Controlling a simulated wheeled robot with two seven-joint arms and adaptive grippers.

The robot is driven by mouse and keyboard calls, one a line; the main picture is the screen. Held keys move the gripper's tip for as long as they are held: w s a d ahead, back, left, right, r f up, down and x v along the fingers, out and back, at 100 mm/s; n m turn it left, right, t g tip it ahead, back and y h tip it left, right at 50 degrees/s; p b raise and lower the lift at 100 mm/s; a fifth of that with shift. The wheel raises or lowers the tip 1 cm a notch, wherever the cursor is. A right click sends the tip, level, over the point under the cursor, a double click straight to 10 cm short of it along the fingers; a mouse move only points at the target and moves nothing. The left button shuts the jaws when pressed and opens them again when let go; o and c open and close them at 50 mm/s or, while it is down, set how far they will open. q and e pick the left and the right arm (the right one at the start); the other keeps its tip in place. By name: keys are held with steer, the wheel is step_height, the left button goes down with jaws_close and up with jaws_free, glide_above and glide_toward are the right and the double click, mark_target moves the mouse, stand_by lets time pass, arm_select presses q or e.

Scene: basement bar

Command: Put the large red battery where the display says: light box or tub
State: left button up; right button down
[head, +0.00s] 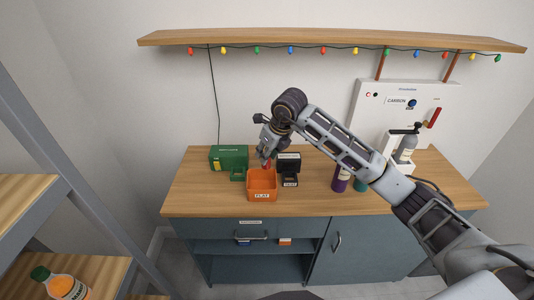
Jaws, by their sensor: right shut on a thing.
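My right gripper (265,154) reaches in from the right and points down above the back of an orange tub (262,196). It is shut on a red thing (267,164), which looks like the large red battery; the fingers hide part of it. It is at the tub's back edge, and I cannot tell how far inside it is. The tub's front label seems to read "FLAT". A black device (289,169) stands just right of the tub, its label perhaps "TEST"; any display on it is too small to read. My left gripper is not in view.
A green box (229,157) stands behind the tub at left. A purple bottle (341,178) and a teal one (361,185) stand right, under my arm. The wooden counter (190,195) is clear at left.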

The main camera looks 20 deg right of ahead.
mark_target(269, 162)
steer(key=shift+f, duration=0.15)
steer(key=shift+f+b, duration=1.4)
steer(key=shift+f, duration=1.45)
steer(key=c, duration=1)
jaws_free()
steer(key=shift+c, duration=0.2)
steer(key=v, duration=1.2)
